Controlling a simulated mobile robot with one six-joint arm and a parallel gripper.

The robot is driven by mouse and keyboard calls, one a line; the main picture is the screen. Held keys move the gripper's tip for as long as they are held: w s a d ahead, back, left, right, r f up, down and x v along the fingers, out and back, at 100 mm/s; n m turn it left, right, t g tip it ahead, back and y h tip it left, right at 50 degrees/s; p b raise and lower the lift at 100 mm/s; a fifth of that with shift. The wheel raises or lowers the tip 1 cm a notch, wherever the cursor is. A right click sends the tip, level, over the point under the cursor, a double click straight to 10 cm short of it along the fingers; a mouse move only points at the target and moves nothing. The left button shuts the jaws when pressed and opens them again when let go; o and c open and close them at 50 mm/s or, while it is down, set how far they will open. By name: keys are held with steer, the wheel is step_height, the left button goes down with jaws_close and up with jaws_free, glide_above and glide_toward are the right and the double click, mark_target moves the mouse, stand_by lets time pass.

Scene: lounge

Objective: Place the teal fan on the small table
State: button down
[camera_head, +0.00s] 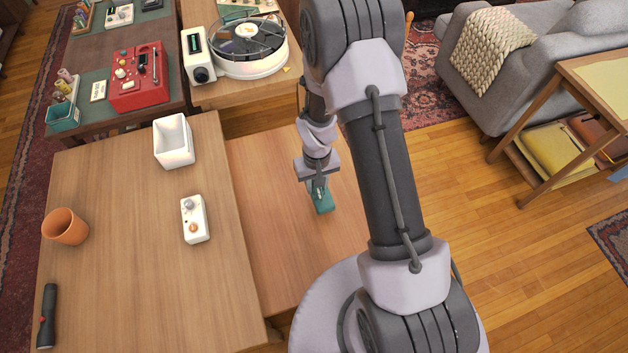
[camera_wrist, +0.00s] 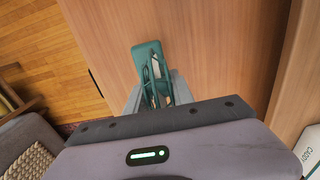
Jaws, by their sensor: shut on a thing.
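The teal fan (camera_head: 323,203) is a small flat teal piece below my gripper (camera_head: 318,188) in the head view. In the wrist view the fan (camera_wrist: 148,52) has a teal frame with open slots, and my gripper (camera_wrist: 153,95) is shut on it. The small table (camera_head: 275,260) is a low, plain wooden top under the fan; it also fills the middle of the wrist view (camera_wrist: 215,60). I cannot tell whether the fan touches the tabletop. My arm hides the right part of the table.
A larger wooden table (camera_head: 130,280) adjoins at left, with a white box (camera_head: 173,155), a white device (camera_head: 195,232), an orange cup (camera_head: 66,229) and a black flashlight (camera_head: 48,315). A round white-rimmed machine (camera_head: 250,65) stands behind. A grey sofa (camera_head: 520,90) is at upper right.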

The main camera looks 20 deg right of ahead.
steer(key=w, duration=0.4)
steer(key=shift+w+d+f+b, duration=0.25)
steer(key=shift+d+f+b, duration=0.05)
steer(key=shift+b, duration=0.1)
steer(key=shift+f+b, duration=1.1)
steer(key=shift+f, duration=0.8)
steer(key=c, duration=1.1)
jaws_free()
steer(key=shift+r, duration=0.1)
steer(key=shift+r, duration=0.1)
step_height(320, 180, up, 28)
steer(key=s+a+m+t+p, duration=0.2)
steer(key=s+p, duration=0.1)
steer(key=p, duration=0.2)
steer(key=s+a+r+t, duration=0.1)
steer(key=s+r, duration=0.4)
steer(key=s, duration=0.1)
steer(key=s+a+r+m+t+y, duration=0.1)
steer(key=s+r, duration=0.4)
steer(key=s, duration=0.1)
steer(key=s+a+r+m+t+y, duration=0.1)
steer(key=s+a+r, duration=0.1)
steer(key=s+r, duration=0.3)
steer(key=shift+s+r+t, duration=0.2)
steer(key=shift+s, duration=0.3)
steer(key=shift+s+r+t, duration=0.15)
steer(key=shift+s+t, duration=0.05)
steer(key=shift+s, duration=0.3)
